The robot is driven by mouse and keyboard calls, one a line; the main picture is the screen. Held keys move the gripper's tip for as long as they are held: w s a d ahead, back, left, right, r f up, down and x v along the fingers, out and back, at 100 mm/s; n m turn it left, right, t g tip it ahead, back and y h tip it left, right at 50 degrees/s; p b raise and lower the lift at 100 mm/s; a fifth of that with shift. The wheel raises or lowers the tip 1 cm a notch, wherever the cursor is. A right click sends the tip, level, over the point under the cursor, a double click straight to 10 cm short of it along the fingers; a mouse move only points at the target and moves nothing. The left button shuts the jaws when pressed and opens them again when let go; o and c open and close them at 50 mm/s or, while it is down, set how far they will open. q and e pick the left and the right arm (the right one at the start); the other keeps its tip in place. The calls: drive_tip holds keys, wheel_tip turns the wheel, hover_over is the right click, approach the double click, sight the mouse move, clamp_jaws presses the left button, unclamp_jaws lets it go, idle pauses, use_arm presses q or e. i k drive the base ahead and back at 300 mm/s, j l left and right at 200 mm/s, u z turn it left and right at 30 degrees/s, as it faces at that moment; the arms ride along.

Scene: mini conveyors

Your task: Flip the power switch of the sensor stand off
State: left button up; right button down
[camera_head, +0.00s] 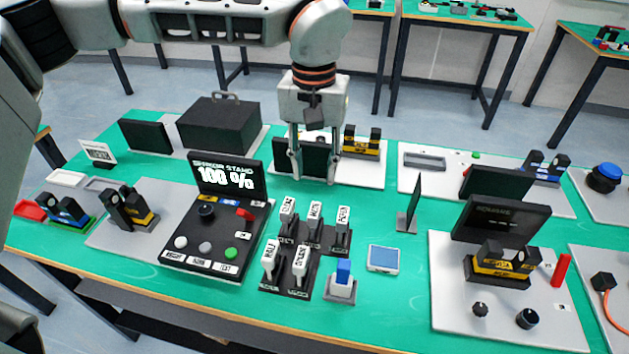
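The sensor stand (190,258) is a dark sloped panel at the left middle of the table. My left gripper (313,168) points down behind and to the right of the screen, apart from the stand. Its two fingers are spread, with nothing visibly held between them. My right gripper is not in view.
Several labelled switches (301,265) stand right of the panel, with a blue-topped block (342,279) and a blue-faced square (383,257) beside them. A thin upright screen (412,203) stands farther right. A black case (218,125) is behind the stand. Bare green table shows between them.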

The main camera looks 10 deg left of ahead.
sight(241, 212)
drive_tip(key=k, duration=1)
